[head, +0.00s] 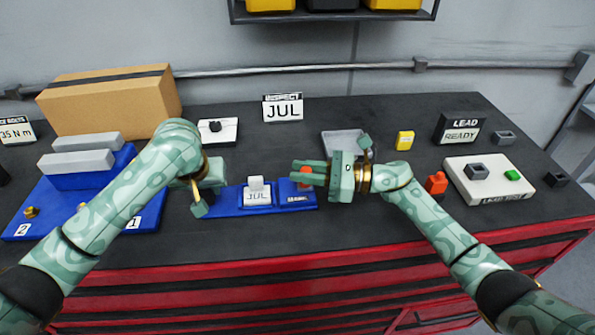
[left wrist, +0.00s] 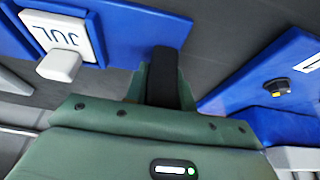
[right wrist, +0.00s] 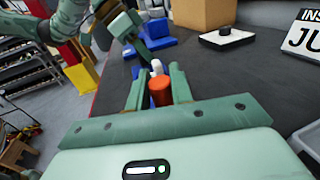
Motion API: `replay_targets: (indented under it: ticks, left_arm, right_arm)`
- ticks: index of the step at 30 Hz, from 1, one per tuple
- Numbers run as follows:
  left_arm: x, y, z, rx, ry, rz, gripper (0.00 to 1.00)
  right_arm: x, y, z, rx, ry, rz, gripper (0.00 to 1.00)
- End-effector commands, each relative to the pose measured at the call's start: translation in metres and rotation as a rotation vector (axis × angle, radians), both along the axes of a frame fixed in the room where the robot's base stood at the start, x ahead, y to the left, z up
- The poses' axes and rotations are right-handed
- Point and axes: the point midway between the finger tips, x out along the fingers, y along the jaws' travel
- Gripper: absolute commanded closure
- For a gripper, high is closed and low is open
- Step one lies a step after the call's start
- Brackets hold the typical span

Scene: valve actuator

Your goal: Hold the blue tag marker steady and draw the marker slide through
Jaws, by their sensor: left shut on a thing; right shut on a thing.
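The blue tag marker (head: 228,201) lies on the dark bench top near the front. It carries a white JUL plate (head: 257,197) with a light grey block on its upper edge; both also show in the left wrist view (left wrist: 58,38). My left gripper (head: 203,205) is shut on the marker's left end. A red-orange knob (head: 306,171) stands at the marker's right end, seemingly on the marker slide. My right gripper (head: 300,174) is shut on this knob; in the right wrist view the knob (right wrist: 160,93) sits between the fingers. The slide's body is mostly hidden.
A blue fixture (head: 148,215) with grey blocks stands left of the marker. A JUL sign (head: 283,107) and a white pad with a black piece (head: 218,130) stand behind. A grey tray (head: 345,141), an orange piece (head: 436,183) and a white board (head: 490,190) are right.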

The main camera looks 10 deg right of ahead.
Motion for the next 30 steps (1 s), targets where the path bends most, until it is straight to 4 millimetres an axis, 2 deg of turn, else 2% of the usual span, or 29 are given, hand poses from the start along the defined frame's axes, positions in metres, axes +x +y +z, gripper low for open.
replay_targets:
  ticks: [2,3,5,13,16,27,30]
  left_arm:
    - [-0.002,0.001,-0.006,0.004,0.011,0.001,1.0]
    - [-0.002,0.001,-0.006,0.004,0.011,0.001,1.0]
    - [-0.002,0.001,-0.006,0.004,0.011,0.001,1.0]
    - [-0.002,0.001,-0.006,0.004,0.011,0.0,1.0]
    - [-0.002,0.001,-0.006,0.004,0.011,0.0,1.0]
    - [-0.002,0.001,-0.006,0.004,0.011,0.0,1.0]
    - [-0.002,0.001,-0.006,0.004,0.011,0.0,1.0]
  right_arm:
    - [0.001,0.0,-0.001,-0.002,0.0,-0.002,1.0]
    - [0.001,0.0,-0.001,-0.002,0.0,-0.002,0.69]
    - [0.0,0.0,-0.001,-0.001,-0.001,-0.002,0.55]
    - [0.0,0.0,0.0,-0.001,-0.001,-0.001,0.55]
    - [0.0,0.0,0.007,-0.001,-0.002,0.0,0.55]
    - [-0.001,-0.001,0.08,-0.003,-0.006,0.0,0.55]
    - [-0.001,0.0,0.092,-0.002,-0.004,-0.001,0.55]
